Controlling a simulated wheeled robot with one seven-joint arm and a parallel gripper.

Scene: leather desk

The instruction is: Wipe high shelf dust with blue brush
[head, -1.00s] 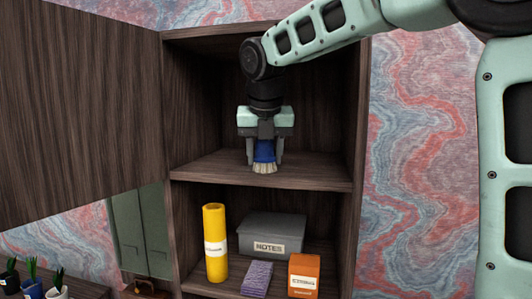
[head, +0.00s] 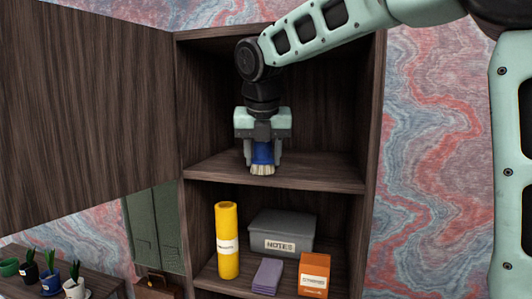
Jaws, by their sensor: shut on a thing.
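My gripper (head: 262,152) is shut on the blue brush (head: 262,154) inside the upper compartment of the dark wooden cabinet. The brush points down, and its pale bristles are at the surface of the high shelf (head: 320,175), near its front edge. I cannot tell whether the bristles press on the shelf. No dust can be made out on the shelf at this size. My arm enters the compartment from the upper right and hides part of its back.
An open cabinet door (head: 85,110) stands at the left. The lower shelf holds a yellow cylinder (head: 227,240), a grey box labelled NOTES (head: 283,231), a purple pad (head: 267,275) and an orange box (head: 314,274). Potted plants (head: 50,277) stand at the lower left.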

